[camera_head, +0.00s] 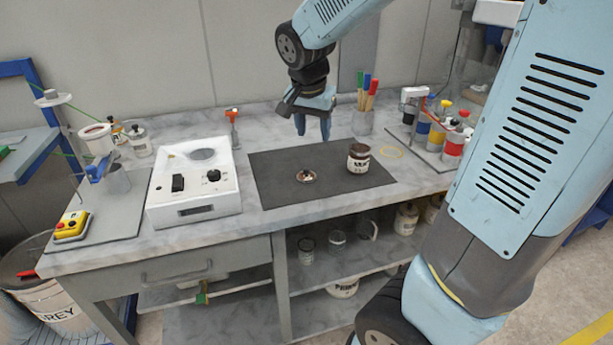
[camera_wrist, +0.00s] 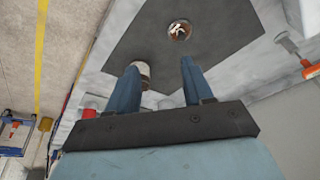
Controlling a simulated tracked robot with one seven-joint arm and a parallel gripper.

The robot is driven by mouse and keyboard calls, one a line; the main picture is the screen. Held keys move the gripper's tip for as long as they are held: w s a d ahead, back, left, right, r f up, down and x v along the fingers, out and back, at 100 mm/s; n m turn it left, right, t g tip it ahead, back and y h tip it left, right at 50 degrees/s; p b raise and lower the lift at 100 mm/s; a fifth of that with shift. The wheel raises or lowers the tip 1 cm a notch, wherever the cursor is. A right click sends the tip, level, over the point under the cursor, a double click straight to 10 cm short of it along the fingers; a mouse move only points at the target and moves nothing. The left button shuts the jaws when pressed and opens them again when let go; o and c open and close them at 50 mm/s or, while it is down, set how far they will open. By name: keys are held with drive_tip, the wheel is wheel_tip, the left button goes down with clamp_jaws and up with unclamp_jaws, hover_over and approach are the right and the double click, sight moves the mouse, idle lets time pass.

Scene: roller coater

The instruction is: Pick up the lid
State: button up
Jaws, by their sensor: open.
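A small round lid (camera_head: 306,176) with a dark knob lies on the dark mat (camera_head: 275,192), near the mat's middle. In the wrist view the lid (camera_wrist: 180,31) shows beyond my fingertips, near the top of the picture. A labelled jar (camera_head: 358,158) stands on the mat to the right of the lid. In the wrist view the jar (camera_wrist: 142,70) is partly hidden behind the left finger. My gripper (camera_head: 313,128) is open and empty, above the mat's back edge, apart from the lid. Its fingers (camera_wrist: 160,72) are spread in the wrist view.
A white device (camera_head: 195,190) stands left of the mat. A cup of coloured-handled tools (camera_head: 366,118) stands behind the mat. The mat's left part is clear.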

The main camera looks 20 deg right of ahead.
sight(306, 169)
drive_tip(key=w+a+f+m+h, duration=0.2)
drive_tip(key=w+a+f+m, duration=0.1)
drive_tip(key=w+f, duration=0.3)
drive_tip(key=x, duration=1.2)
drive_tip(key=shift+w+f, duration=0.2)
drive_tip(key=shift+w, duration=0.25)
drive_tip(key=shift+c, duration=0.3)
clamp_jaws()
